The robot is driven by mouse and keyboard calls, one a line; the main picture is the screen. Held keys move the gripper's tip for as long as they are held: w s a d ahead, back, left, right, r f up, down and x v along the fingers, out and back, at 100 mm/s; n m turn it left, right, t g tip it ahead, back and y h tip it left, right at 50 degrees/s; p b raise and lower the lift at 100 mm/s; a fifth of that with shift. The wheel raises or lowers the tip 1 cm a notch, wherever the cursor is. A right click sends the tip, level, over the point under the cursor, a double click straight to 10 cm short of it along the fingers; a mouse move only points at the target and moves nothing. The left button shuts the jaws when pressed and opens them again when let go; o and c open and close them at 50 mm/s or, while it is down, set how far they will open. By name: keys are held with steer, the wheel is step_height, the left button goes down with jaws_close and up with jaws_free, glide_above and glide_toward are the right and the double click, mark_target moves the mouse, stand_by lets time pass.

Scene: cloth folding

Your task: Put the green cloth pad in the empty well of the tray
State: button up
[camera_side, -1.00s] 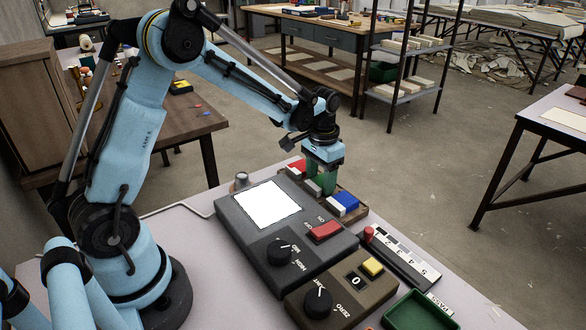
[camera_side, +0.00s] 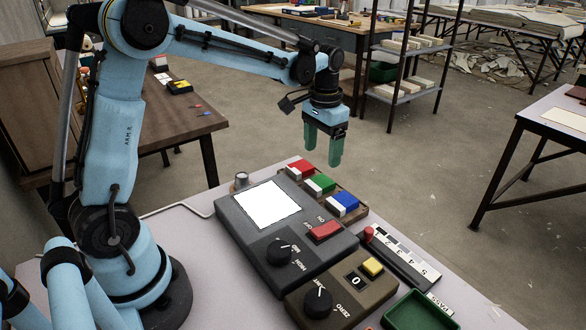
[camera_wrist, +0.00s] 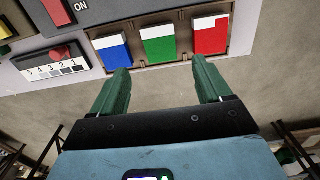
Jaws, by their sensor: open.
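The green cloth pad (camera_side: 321,183), with a white end, lies in the middle of the small brown tray (camera_side: 364,211), between a red pad (camera_side: 302,168) and a blue pad (camera_side: 347,201). Each pad appears to sit in its own well. My gripper (camera_side: 323,157) hangs in the air above the tray, pointing down, its green fingers apart with nothing between them. In the wrist view the green pad (camera_wrist: 158,44) shows just beyond and between the fingertips (camera_wrist: 160,67), apart from them. The blue pad (camera_wrist: 114,52) is on the left and the red pad (camera_wrist: 211,37) on the right.
A grey device (camera_side: 245,245) with a white plate, red button and dial stands beside the tray. A brown box (camera_side: 345,300) with a yellow button, a scale strip with a red knob (camera_side: 369,234) and a green bin (camera_side: 420,318) lie toward the front. Air around my gripper is clear.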

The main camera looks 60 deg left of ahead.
steer(key=s+d+r+t, duration=0.3)
steer(key=s+r, duration=0.3)
steer(key=s, duration=0.1)
steer(key=s+d+f+t, duration=0.3)
steer(key=s+t, duration=0.1)
steer(key=s, duration=0.3)
steer(key=shift+s, duration=0.25)
steer(key=shift+c, duration=0.3)
stand_by(1.0)
